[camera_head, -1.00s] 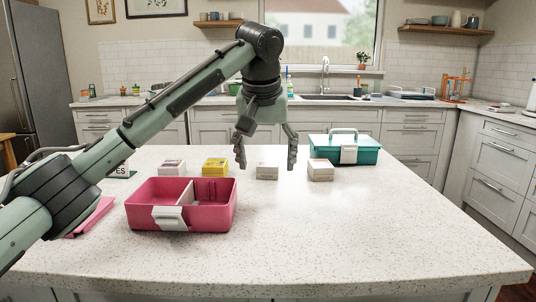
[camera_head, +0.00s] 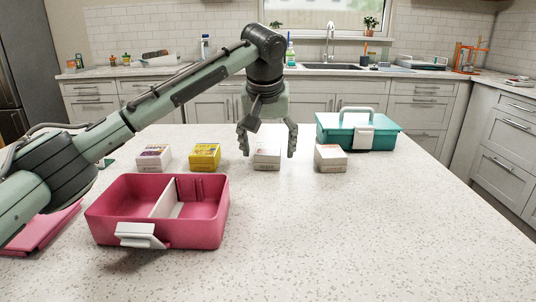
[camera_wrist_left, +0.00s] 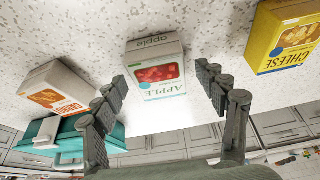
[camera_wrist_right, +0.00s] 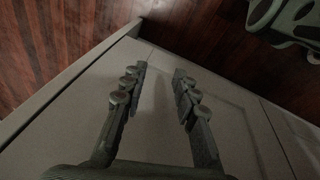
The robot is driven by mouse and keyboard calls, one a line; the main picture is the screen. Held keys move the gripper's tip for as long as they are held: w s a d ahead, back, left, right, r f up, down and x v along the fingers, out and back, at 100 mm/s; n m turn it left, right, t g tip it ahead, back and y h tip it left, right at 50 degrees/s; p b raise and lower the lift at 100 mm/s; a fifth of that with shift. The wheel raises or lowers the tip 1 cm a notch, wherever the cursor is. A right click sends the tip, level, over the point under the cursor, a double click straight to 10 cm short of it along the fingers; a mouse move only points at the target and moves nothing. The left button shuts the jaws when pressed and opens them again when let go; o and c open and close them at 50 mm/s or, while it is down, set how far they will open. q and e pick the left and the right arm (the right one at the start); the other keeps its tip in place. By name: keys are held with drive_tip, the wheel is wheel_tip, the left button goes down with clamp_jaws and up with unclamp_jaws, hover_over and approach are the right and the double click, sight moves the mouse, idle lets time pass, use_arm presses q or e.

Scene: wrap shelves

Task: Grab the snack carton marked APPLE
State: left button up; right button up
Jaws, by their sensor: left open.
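The white APPLE carton (camera_head: 267,159) stands on the speckled counter between a yellow carton and another white one. In the left wrist view the APPLE carton (camera_wrist_left: 160,75) shows its red window and the APPLE lettering. My left gripper (camera_head: 267,152) points down at it with open fingers, one to each side of the carton in the picture. In the left wrist view my left gripper (camera_wrist_left: 162,80) has empty space between its fingertips and the carton lies between and beyond them; contact is not visible. My right gripper (camera_wrist_right: 160,72) is open and empty in its wrist view.
The yellow CHEESE carton (camera_head: 205,157) is left of the APPLE carton, the CARROT carton (camera_head: 330,158) right. Another white carton (camera_head: 154,158) stands further left. A pink open box (camera_head: 205,230) is in front, a teal closed case (camera_head: 385,138) behind right. The front right counter is clear.

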use_arm(q)
drive_tip(key=shift+w+f, duration=0.2)
drive_tip(key=shift+f, duration=0.2)
drive_tip(key=shift+c, duration=0.2)
drive_tip(key=c, duration=1.2)
drive_tip(key=shift+r, duration=0.1)
